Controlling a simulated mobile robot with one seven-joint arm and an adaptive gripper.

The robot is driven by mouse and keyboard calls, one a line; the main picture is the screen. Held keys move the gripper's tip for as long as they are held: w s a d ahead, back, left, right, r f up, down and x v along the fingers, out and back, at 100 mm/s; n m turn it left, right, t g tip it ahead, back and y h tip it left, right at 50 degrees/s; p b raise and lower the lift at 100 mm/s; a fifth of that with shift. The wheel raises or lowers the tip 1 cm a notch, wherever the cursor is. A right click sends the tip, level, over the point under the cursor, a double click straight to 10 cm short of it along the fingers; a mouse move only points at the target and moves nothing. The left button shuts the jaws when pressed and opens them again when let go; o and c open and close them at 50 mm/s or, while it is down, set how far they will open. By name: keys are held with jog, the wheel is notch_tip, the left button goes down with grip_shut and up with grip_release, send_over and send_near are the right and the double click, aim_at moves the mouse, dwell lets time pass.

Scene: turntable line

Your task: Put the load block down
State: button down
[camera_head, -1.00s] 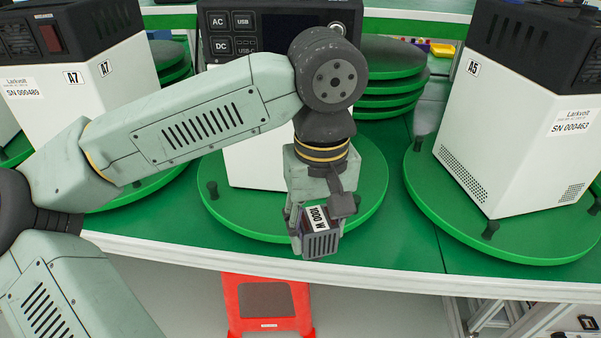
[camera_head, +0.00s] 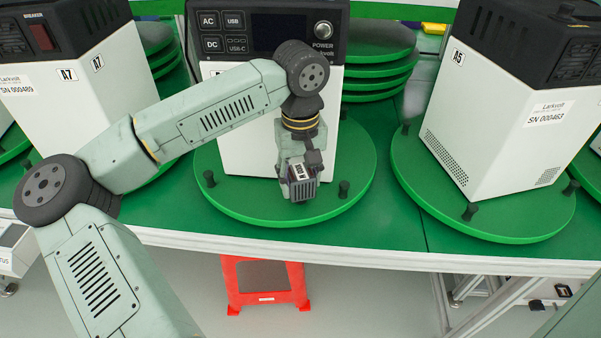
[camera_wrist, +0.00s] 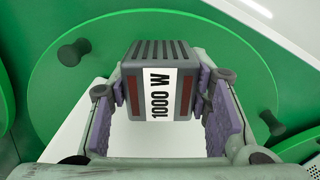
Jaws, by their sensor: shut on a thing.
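The load block (camera_head: 302,190) is a small dark grey ribbed block with a white label. The label reads "1000 W" in the wrist view, where the block (camera_wrist: 146,95) sits between both finger pads. My gripper (camera_head: 299,178) is shut on it in front of the middle white unit (camera_head: 240,155). In the head view the block shows over the front part of the middle green turntable (camera_head: 250,210). In the wrist view the turntable (camera_wrist: 60,95) lies behind the block. I cannot tell whether the block touches the turntable.
Black pegs stand on the turntable, one at left (camera_head: 209,178) and one at right (camera_head: 344,188). White units stand on turntables at left (camera_head: 75,110) and right (camera_head: 500,130). The bench's white front edge (camera_head: 380,258) runs below. A red stool (camera_head: 232,285) stands on the floor.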

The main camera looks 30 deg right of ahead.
jog(key=shift+f+b, duration=0.2)
jog(key=shift+b, duration=0.1)
jog(key=c, duration=0.8)
grip_release()
jog(key=shift+c, duration=0.2)
jog(key=shift+r, duration=0.1)
jog(key=shift+r+p, duration=0.25)
jog(key=shift+p, duration=0.15)
jog(key=shift+r+b, duration=0.35)
jog(key=shift+b, duration=0.1)
notch_tip(320, 180, up, 11)
jog(key=b, duration=0.2)
